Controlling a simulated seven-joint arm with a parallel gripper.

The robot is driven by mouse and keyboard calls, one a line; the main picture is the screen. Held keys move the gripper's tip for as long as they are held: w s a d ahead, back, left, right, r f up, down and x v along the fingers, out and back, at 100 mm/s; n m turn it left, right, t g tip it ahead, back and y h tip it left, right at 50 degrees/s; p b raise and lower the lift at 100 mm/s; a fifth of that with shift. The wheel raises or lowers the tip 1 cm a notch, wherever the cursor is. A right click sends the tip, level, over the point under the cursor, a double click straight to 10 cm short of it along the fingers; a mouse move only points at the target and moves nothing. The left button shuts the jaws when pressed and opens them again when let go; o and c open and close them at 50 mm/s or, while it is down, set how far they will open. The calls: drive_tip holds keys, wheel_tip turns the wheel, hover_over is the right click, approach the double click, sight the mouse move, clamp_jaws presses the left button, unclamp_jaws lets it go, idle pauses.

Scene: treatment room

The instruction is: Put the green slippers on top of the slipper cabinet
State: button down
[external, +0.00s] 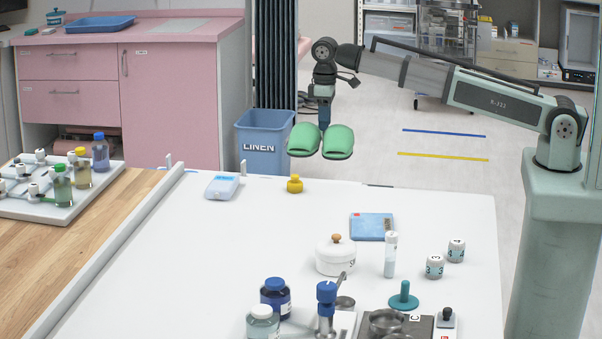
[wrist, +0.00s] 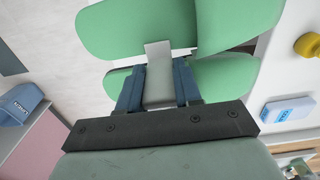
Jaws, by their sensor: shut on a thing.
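The green slippers (external: 321,141) hang side by side from my gripper (external: 324,118) in the external view, in the air near the far edge of the white table. In the wrist view the green slippers (wrist: 140,28) fill the top, in front of the blue fingers of my gripper (wrist: 160,85). The gripper is shut on the slippers; the exact contact is partly hidden. I cannot identify a slipper cabinet for sure; a pink cabinet (external: 170,105) with a drawer and door stands at the back left.
A blue tray (external: 100,26) lies on the pink cabinet's top. A blue LINEN bin (external: 263,147) stands behind the table. The white table (external: 250,235) holds a yellow weight (external: 294,184), a blue-white box (external: 222,187), a white pot (external: 335,258) and several bottles. Its middle left is clear.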

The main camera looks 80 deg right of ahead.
wheel_tip(320, 180, down, 18)
drive_tip(key=shift+f, duration=0.1)
idle(0.8)
drive_tip(key=shift+f, duration=0.1)
drive_tip(key=c, duration=0.8)
unclamp_jaws()
wheel_tip(320, 180, up, 12)
drive_tip(key=shift+r, duration=0.15)
